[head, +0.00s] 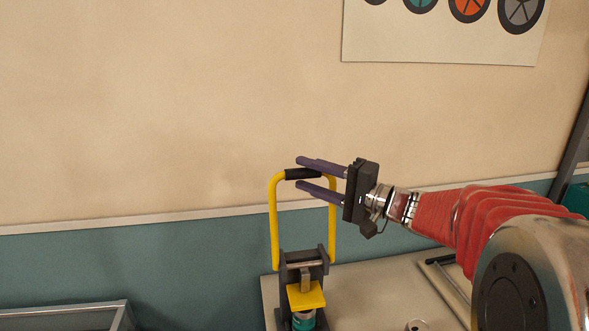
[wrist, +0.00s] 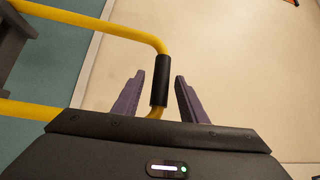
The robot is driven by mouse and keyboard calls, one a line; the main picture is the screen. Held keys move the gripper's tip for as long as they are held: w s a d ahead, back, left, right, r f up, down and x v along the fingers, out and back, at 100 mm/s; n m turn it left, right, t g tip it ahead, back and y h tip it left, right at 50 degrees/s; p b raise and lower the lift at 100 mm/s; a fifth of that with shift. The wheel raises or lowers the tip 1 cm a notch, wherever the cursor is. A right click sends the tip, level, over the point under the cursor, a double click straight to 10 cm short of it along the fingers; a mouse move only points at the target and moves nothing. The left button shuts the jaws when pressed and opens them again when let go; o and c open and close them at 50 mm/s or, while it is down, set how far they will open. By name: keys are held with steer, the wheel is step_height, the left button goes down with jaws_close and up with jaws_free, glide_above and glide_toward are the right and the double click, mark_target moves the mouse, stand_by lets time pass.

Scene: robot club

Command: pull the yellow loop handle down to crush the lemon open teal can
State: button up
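The yellow loop handle (head: 274,222) stands upright on the dark can crusher (head: 303,262), with a black grip (head: 303,174) across its top. My gripper (head: 300,174) is at that grip, one finger above it and one below. In the wrist view my gripper (wrist: 157,95) is open, with the black grip (wrist: 161,80) between its two purple fingers. A gap shows on the right side of the grip; the left finger is close to it, and I cannot tell if it touches. The teal can (head: 304,321) sits under the crusher's yellow plate (head: 305,297), cut off by the frame's bottom edge.
The crusher stands on a pale bench top (head: 385,290). A grey-edged tray (head: 121,315) is at the lower left, and a dark frame (head: 445,277) lies on the bench at right. The wall behind carries a poster (head: 440,40).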

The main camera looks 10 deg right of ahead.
mark_target(289, 170)
steer(key=x, duration=0.5)
steer(key=shift+w+a, duration=0.15)
steer(key=shift+w, duration=0.05)
steer(key=shift+c, duration=0.6)
jaws_close()
steer(key=shift+f, duration=0.1)
